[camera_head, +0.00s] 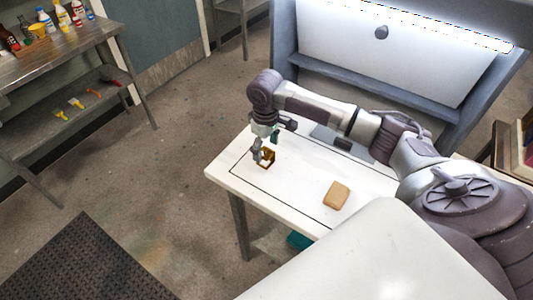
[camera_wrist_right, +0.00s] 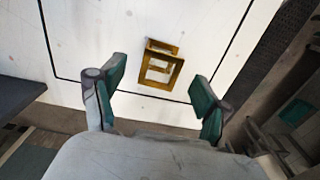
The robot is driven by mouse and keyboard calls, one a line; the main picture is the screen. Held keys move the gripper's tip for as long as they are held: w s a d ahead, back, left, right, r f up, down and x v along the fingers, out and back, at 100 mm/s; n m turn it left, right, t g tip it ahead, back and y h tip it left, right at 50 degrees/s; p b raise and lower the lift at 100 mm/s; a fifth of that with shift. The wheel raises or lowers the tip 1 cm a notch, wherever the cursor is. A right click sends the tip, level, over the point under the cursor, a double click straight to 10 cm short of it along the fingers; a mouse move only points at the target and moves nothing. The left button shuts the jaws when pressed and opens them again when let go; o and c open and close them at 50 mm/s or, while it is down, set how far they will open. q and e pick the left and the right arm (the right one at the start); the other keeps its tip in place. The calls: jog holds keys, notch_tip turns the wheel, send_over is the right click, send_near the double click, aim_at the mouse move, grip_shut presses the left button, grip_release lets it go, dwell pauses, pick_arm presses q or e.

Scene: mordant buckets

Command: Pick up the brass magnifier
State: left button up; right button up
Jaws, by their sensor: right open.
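The brass magnifier (camera_head: 268,158) is a small square brass frame standing on the white table, near its left end in the head view. In the right wrist view the brass magnifier (camera_wrist_right: 160,66) sits beyond the fingertips, roughly centred between them. My right gripper (camera_head: 263,150) is just above and beside the magnifier and partly hides it in the head view. In the right wrist view the right gripper (camera_wrist_right: 158,90) has its green-padded fingers wide apart with nothing between them. My left gripper is not in view.
The white table (camera_head: 300,190) has a black outline on its top. A tan block (camera_head: 336,195) lies nearer the front edge. A dark flat item (camera_head: 343,144) lies under my right arm. A metal shelf table (camera_head: 60,45) with bottles stands far left.

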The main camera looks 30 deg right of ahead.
aim_at(265, 152)
jog(key=shift+w+f, duration=0.1)
jog(key=shift+f, duration=1.4)
jog(key=c, duration=1.3)
jog(key=shift+r, duration=0.15)
